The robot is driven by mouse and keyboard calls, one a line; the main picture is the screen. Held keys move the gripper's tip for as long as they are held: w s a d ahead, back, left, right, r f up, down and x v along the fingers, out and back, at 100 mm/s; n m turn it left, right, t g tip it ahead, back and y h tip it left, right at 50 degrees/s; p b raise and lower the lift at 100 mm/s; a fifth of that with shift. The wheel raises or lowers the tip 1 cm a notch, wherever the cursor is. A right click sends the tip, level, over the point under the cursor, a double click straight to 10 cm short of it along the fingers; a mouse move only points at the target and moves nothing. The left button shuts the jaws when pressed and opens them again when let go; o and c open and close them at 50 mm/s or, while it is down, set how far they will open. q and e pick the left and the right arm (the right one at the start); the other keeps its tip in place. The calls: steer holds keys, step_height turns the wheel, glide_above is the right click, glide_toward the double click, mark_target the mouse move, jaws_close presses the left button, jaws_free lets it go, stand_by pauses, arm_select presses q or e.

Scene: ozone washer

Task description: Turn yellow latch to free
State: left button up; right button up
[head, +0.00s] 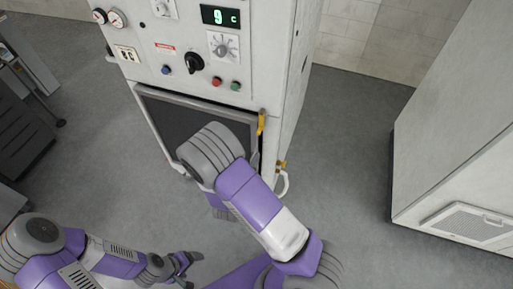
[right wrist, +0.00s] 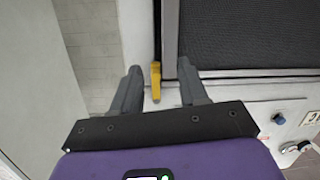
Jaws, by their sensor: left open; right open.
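The yellow latch (head: 261,122) is a small upright lever at the right edge of the washer's dark door (head: 185,118). In the right wrist view the latch (right wrist: 156,82) appears between the fingers of my right gripper (right wrist: 160,67). The gripper is open, with a visible gap on both sides of the latch and no contact seen; the depth between them is hard to judge. In the head view my right arm covers the lower door, and the gripper's fingers are hidden. My left gripper (head: 186,264) is open and empty, low over the floor at left.
The washer's control panel (head: 185,45) with knobs, gauges and a green display is above the door. A second yellow fitting (head: 281,165) sits lower on its right side. A large pale cabinet (head: 460,150) stands at right, with clear floor (head: 350,150) between. Dark equipment is at far left.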

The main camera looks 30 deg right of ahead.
mark_target(261, 123)
arm_select(q)
step_height(261, 123, down, 3)
steer(key=shift+b, duration=1.1)
arm_select(e)
steer(key=w+d+r, duration=0.1)
steer(key=d, duration=0.1)
steer(key=w+d+r+h, duration=0.1)
steer(key=w+d, duration=0.1)
steer(key=w+d+r+h, duration=0.1)
steer(key=shift+w+d+r+m+t, duration=0.1)
steer(key=shift+w+d+m+t, duration=0.2)
steer(key=shift+d+m, duration=0.1)
steer(key=shift+c, duration=0.2)
jaws_close()
